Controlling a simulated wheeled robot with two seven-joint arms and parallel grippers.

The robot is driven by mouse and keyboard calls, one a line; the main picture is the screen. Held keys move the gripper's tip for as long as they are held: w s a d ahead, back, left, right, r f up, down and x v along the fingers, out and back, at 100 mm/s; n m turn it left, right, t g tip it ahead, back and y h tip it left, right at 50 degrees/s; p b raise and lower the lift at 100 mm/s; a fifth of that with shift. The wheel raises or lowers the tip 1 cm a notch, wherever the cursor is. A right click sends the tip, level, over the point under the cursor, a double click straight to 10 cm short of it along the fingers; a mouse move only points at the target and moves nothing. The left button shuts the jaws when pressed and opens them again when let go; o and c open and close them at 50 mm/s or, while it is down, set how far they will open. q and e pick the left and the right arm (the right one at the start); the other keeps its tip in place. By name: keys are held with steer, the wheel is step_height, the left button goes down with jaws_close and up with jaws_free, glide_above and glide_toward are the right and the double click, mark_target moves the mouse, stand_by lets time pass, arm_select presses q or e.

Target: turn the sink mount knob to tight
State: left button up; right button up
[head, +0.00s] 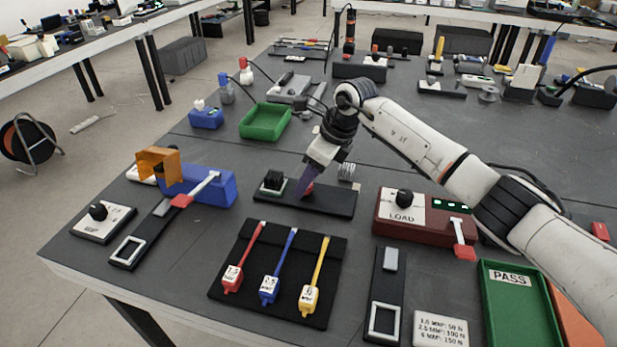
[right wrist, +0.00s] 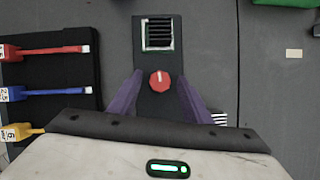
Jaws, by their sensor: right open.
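The sink mount (head: 335,201) is a long black base on the table. It holds a dark finned heat sink (head: 273,180) at its left end in the head view and a red knob (head: 308,188) beside it. In the right wrist view the red knob (right wrist: 160,82) has a pale pointer mark aimed toward the finned heat sink (right wrist: 158,35). My right gripper (head: 304,188) reaches down over the mount. Its purple fingers (right wrist: 159,92) are open, one on each side of the knob, with gaps showing. My left gripper is not in view.
A blue fixture (head: 213,187) with an orange part stands left of the mount. The dark red LOAD box (head: 400,232) stands to the right. A black mat (head: 240,290) with red, blue and yellow tools lies in front. A green tray (head: 265,122) is behind.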

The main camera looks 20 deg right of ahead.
steer(key=c, duration=1)
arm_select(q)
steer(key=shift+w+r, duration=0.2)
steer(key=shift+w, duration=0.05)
arm_select(e)
steer(key=shift+c, duration=0.2)
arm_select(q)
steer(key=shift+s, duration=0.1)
